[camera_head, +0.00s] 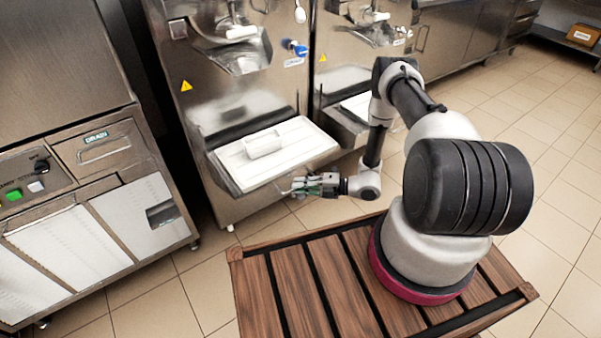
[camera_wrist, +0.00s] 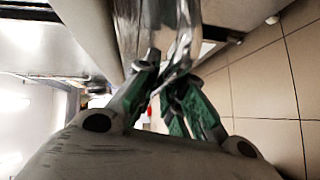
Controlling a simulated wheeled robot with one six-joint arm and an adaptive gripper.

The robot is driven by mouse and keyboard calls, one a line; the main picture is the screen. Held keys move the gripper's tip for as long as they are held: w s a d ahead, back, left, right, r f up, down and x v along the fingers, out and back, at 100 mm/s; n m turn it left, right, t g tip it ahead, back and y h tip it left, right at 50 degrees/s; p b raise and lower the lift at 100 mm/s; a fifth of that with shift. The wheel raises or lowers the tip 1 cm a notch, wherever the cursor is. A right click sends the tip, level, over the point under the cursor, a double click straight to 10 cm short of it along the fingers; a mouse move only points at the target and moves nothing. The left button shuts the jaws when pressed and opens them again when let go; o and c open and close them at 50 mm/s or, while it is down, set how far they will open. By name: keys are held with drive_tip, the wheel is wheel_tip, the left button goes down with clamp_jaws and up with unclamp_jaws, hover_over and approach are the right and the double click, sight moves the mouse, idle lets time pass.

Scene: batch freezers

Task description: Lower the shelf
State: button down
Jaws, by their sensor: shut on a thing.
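The shelf (camera_head: 300,153) is a white-topped metal ledge on the front of the left batch freezer. It sticks out roughly level, with a white block (camera_head: 264,143) on it. My gripper (camera_head: 292,186) is at the shelf's front edge, reaching in from the right. In the wrist view the green-padded fingers (camera_wrist: 167,75) are shut on a shiny metal part of the shelf's edge (camera_wrist: 157,28). The exact contact is partly hidden by the fingers.
A second freezer with a similar white shelf (camera_head: 357,107) stands to the right, behind my arm. A steel unit with a control panel (camera_head: 30,190) stands at the left. Open tiled floor (camera_head: 210,290) lies in front.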

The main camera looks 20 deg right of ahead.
drive_tip(key=shift+f, duration=1.3)
drive_tip(key=c, duration=1.5)
unclamp_jaws()
drive_tip(key=v, duration=1.2)
drive_tip(key=shift+r, duration=0.1)
